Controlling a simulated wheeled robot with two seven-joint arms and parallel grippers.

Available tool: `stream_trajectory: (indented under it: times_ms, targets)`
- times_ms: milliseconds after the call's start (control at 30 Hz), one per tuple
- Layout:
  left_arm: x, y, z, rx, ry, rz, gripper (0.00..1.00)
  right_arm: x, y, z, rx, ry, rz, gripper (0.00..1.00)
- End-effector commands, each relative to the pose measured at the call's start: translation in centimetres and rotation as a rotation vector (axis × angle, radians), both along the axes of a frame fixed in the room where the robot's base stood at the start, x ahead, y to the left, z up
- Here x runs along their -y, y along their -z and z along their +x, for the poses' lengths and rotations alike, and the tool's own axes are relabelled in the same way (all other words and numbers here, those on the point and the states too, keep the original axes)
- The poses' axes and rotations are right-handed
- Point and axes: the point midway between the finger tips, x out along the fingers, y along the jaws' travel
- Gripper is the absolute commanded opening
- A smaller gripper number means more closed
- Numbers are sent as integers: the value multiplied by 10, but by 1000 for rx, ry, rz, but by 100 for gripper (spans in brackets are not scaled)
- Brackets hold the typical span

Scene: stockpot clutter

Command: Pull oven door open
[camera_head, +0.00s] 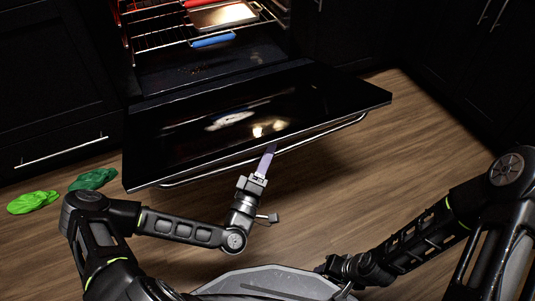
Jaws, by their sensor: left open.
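The oven door (190,140) is swung down, with its dark glass facing up and its front edge towards me. Its long metal handle (330,130) runs under that front edge. My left gripper (268,153) is open, with its purple-grey finger at the middle of the handle. Whether it touches the handle, or how the fingers sit around it, I cannot tell. My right gripper (345,269) is low in the picture, away from the door; its fingers are not clear.
Inside the lit oven, a wire rack (160,39) bears a tray (222,16) with red and blue items near it. A green cloth-like thing (92,179) and a lighter green one (33,202) lie on the floor at left. The wooden floor right of the door is clear.

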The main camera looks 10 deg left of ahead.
Motion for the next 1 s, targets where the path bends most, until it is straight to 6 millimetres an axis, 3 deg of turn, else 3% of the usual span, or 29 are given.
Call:
stream_trajectory:
  times_ms: [167,533,1000]
  targets:
    - [-2,3,-13,-2,0,-1,41,0,-5,-1,-1,0,-1,36]
    - [-13,19,-66,-3,-4,-1,41,-1,-16,-3,-1,-2,-3,36]
    - [-13,21,-72,-1,-1,0,41,-1,-16,-3,-2,-2,-3,36]
